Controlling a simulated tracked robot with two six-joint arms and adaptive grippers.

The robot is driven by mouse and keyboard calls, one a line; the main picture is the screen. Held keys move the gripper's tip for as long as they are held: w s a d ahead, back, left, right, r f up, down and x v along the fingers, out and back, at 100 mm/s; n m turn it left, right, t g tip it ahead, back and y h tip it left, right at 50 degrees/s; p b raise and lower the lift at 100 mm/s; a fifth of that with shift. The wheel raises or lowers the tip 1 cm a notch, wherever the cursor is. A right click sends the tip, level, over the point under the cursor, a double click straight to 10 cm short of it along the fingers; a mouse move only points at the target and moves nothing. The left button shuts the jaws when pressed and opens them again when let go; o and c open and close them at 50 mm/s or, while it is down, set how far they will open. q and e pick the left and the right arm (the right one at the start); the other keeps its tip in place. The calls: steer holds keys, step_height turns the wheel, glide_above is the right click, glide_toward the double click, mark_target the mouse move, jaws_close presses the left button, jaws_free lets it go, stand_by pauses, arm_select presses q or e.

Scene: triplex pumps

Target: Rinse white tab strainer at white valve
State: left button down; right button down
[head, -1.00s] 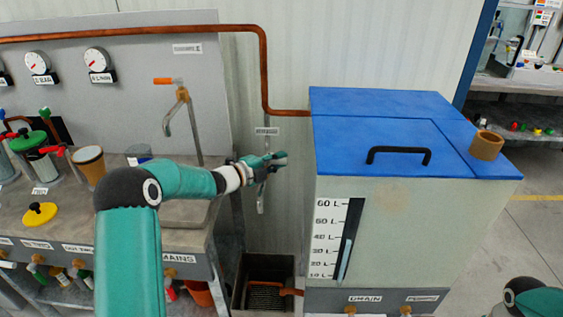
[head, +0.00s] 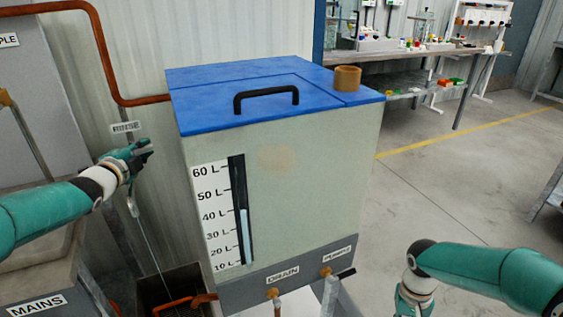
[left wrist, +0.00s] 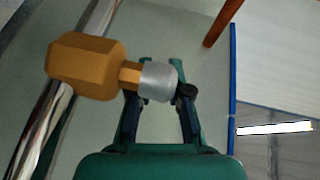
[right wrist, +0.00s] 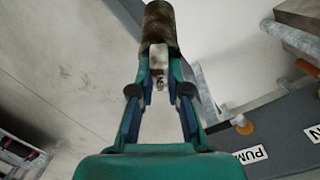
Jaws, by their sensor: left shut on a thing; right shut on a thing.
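My left gripper (head: 130,165) is at the wall pipe under the RINSE label (head: 125,127). In the left wrist view, its fingers (left wrist: 160,95) are shut at the pale grey-white end of a brass valve (left wrist: 88,66). A thin pale line, like a water stream (head: 149,246), runs from the spout below the valve toward the drain basin (head: 142,292). In the right wrist view, my right gripper (right wrist: 160,90) is shut on the white tab of a strainer (right wrist: 161,26), a brown, dirty-looking cylinder. In the head view the strainer is out of sight.
A tank with a blue lid (head: 220,88) stands right of the basin, with a level gauge and small outlets low on its front. A brown ring (head: 347,79) sits on the lid. A copper pipe (head: 103,50) runs behind.

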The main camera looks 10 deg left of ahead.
arm_select(q)
steer(key=shift+f, duration=0.2)
arm_select(e)
steer(key=shift+d, duration=0.1)
arm_select(q)
steer(key=c, duration=1.6)
jaws_free()
steer(key=o, duration=0.5)
steer(key=shift+s+r, duration=0.1)
arm_select(e)
steer(key=shift+s, duration=0.1)
arm_select(q)
steer(key=shift+s, duration=0.1)
steer(key=s, duration=0.3)
steer(key=s+d+r, duration=0.1)
steer(key=s, duration=0.7)
steer(key=shift+s+d+r, duration=0.25)
steer(key=shift+d, duration=0.05)
